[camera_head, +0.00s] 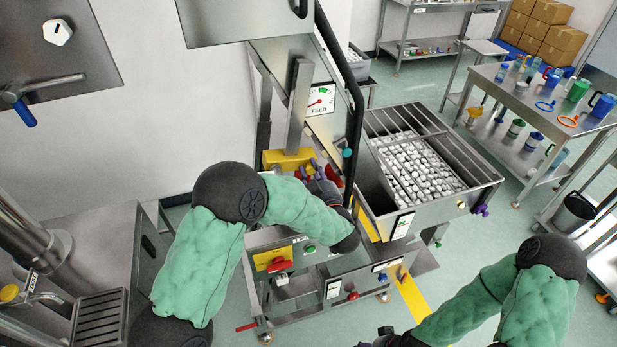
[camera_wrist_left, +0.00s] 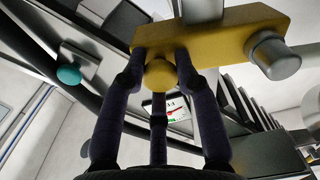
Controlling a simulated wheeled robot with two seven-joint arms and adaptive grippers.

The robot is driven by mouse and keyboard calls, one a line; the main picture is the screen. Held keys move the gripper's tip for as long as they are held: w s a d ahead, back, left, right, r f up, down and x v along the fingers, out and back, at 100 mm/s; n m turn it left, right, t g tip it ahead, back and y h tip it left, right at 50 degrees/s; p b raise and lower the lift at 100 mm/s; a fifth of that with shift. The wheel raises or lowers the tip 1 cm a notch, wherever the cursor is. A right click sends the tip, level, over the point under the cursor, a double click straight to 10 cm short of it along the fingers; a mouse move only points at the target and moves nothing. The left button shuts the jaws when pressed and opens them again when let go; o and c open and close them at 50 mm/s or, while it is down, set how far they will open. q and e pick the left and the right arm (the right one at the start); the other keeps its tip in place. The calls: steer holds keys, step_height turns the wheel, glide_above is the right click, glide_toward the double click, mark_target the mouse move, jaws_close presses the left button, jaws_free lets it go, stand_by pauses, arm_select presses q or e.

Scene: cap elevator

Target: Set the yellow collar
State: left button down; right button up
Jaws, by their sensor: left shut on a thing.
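The yellow collar (camera_head: 288,160) is a block around the slanted grey post of the cap elevator. In the left wrist view the yellow collar (camera_wrist_left: 222,36) crosses the top, with a grey cylindrical knob (camera_wrist_left: 274,55) on its right part and a round yellow knob (camera_wrist_left: 160,74) below its left part. My left gripper (camera_head: 318,176) is at the collar's right end. In the left wrist view my left gripper's fingers (camera_wrist_left: 160,85) are shut on the round yellow knob. My right gripper (camera_head: 383,337) is at the bottom edge, mostly cut off; its jaws cannot be made out.
A feed dial (camera_head: 320,99) sits behind the post, its needle in the red part. A black curved bar (camera_head: 356,105) runs close to the right of my left gripper. A hopper of white caps (camera_head: 418,165) stands to the right.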

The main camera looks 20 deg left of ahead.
arm_select(q)
steer(key=r, duration=0.1)
steer(key=r+p, duration=0.1)
steer(key=r, duration=0.2)
steer(key=shift+w+d+r, duration=0.3)
steer(key=shift+d, duration=0.05)
steer(key=c, duration=0.9)
jaws_free()
steer(key=shift+f, duration=0.1)
steer(key=v, duration=1.2)
